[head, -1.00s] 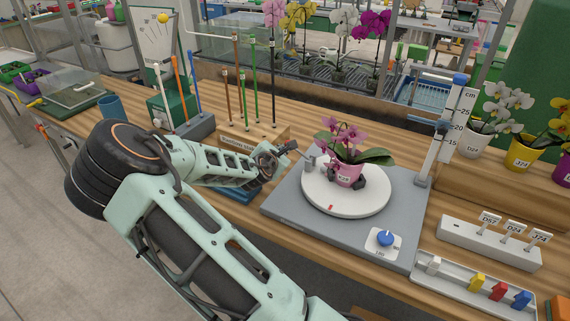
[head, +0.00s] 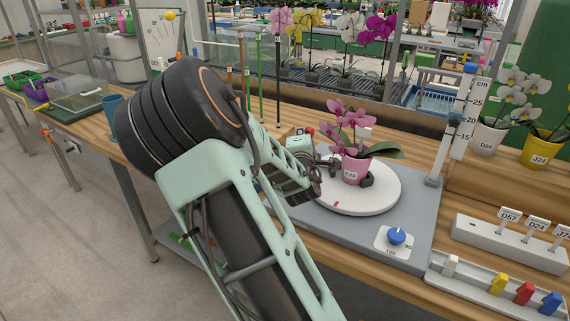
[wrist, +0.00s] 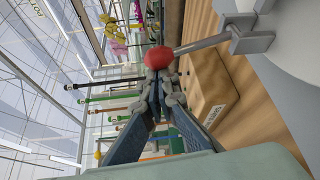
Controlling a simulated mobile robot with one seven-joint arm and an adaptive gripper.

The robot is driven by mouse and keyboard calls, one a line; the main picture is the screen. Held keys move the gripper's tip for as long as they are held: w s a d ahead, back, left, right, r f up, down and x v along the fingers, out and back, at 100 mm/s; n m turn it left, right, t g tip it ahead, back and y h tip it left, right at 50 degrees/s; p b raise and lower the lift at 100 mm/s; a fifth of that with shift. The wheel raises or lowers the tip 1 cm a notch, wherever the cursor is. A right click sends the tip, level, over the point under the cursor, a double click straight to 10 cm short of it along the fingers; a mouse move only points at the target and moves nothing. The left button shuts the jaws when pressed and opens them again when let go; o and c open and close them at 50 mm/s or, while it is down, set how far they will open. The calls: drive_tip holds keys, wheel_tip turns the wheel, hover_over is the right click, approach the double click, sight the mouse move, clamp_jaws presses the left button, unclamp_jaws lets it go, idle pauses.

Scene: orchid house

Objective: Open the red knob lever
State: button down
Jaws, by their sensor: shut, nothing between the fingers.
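A red ball knob (wrist: 159,58) shows in the wrist view at the end of a thin metal rod (wrist: 203,43). The rod runs right to a grey bracket (wrist: 250,36). My gripper (wrist: 160,80) is shut and empty, its dark fingers meeting just below the knob in the picture; I cannot tell whether they touch it.
A pink orchid (head: 350,120) stands in the pot, close to my gripper. A grey base (head: 415,235) with a blue dial (head: 396,236) lies under the plate. A measuring post (head: 455,130) rises behind. A wooden box (wrist: 214,88) is close by in the wrist view.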

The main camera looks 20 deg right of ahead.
sight(310, 130)
drive_tip(key=shift+s+d+r+m+t+h+b, duration=0.2)
drive_tip(key=shift+s+d+m+t+b, duration=0.3)
drive_tip(key=shift+m+b, duration=0.45)
drive_tip(key=shift+s+d+r+m+t+h+b, duration=0.2)
drive_tip(key=shift+s+d+m+t+b, duration=0.3)
drive_tip(key=shift+b, duration=0.75)
drive_tip(key=shift+s, duration=0.1)
drive_tip(key=shift+s+a, duration=0.1)
drive_tip(key=shift+s, duration=0.05)
